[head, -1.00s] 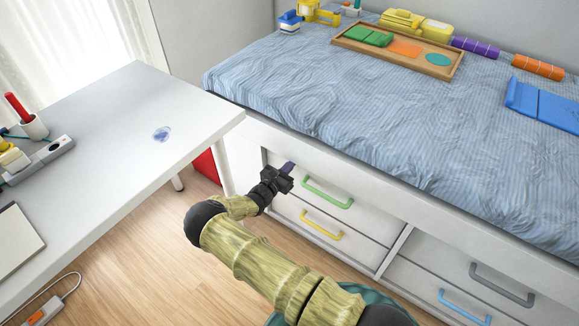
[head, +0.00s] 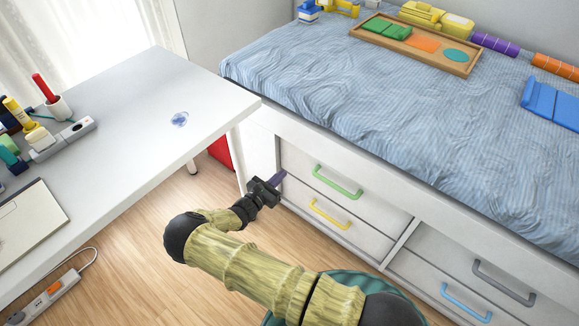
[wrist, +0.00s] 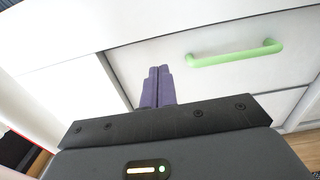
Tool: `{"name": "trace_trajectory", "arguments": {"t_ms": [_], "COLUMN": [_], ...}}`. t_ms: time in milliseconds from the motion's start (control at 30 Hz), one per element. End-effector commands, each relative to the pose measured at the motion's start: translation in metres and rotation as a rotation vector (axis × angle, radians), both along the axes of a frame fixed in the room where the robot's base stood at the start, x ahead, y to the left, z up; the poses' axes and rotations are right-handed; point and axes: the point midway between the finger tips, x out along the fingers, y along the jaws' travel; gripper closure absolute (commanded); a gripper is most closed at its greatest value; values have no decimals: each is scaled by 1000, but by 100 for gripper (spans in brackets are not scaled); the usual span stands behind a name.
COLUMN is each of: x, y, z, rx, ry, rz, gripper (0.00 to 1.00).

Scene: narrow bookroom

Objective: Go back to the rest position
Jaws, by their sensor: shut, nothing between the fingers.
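My gripper (head: 279,177) is in front of the left end of the upper left drawer under the bed, left of its green handle (head: 337,183). In the wrist view its purple fingers (wrist: 158,87) are together with nothing between them, pointing at the white drawer front (wrist: 200,72). The green handle also shows in the wrist view (wrist: 235,53), to the right of the fingers and apart from them. The drawers look closed.
A white desk (head: 130,130) stands close on the left, its leg (head: 236,160) near my gripper. The bed (head: 330,100) holds a wooden tray (head: 466,70) and other items. A power strip (head: 45,300) lies on the floor. Wooden floor (head: 140,240) is clear between desk and drawers.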

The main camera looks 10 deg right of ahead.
Motion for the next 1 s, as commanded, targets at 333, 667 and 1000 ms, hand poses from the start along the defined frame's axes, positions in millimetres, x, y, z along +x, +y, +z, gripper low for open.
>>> {"name": "trace_trajectory", "arguments": {"t_ms": [333, 667, 1000], "x": [-7, -6, -26], "y": [6, 3, -56], "z": [0, 0, 28], "rx": [-1, 2, 256], "ry": [-1, -1, -7], "rz": [-1, -7, -303], "gripper": [100, 100, 100]}}
